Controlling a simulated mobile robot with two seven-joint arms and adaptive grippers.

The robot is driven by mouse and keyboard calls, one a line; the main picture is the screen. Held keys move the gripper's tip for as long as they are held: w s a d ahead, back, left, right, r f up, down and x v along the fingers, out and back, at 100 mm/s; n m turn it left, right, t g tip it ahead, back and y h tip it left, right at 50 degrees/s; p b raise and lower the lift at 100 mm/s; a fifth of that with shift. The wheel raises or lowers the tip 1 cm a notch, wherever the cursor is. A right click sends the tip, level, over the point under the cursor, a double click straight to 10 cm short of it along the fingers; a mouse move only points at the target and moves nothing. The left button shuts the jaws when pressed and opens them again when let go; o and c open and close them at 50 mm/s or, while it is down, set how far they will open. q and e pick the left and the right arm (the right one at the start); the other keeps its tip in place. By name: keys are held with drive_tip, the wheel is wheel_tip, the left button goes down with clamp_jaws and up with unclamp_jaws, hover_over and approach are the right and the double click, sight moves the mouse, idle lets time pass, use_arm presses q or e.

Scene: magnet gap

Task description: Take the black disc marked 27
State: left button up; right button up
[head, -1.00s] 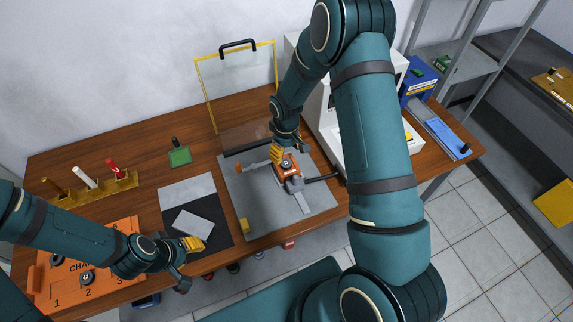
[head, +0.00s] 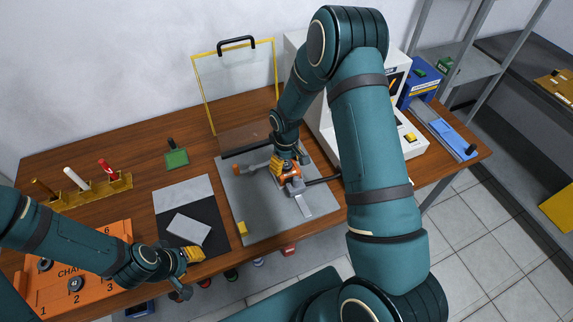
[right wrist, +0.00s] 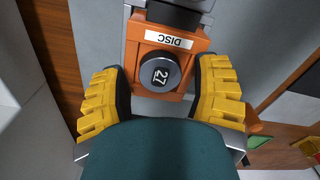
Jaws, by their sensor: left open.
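The black disc marked 27 (right wrist: 160,72) sits in an orange holder labelled DISC (right wrist: 165,58) in the right wrist view. My right gripper (right wrist: 158,82) is open, with its yellow fingers on either side of the holder and disc. Whether the fingers touch the holder cannot be told. In the head view my right gripper (head: 286,168) is over the orange fixture (head: 291,185) on the grey plate (head: 255,215), and the disc is hidden there. My left gripper (head: 188,270) is open and empty near the table's front edge, beside a light grey block (head: 188,229).
An orange board (head: 108,240) with numbered places and dark discs lies at the left. A yellow-framed clear panel (head: 237,90) stands behind the plate. A yellow rack (head: 88,190) with markers and a green item (head: 176,157) are at the back. A white machine (head: 395,125) stands right.

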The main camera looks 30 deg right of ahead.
drive_tip(key=c, duration=0.9)
use_arm(q)
drive_tip(key=shift+r, duration=0.1)
use_arm(e)
drive_tip(key=shift+r, duration=0.15)
use_arm(q)
drive_tip(key=shift+r+p, duration=1.4)
drive_tip(key=shift+p, duration=0.05)
use_arm(e)
drive_tip(key=shift+r, duration=2.4)
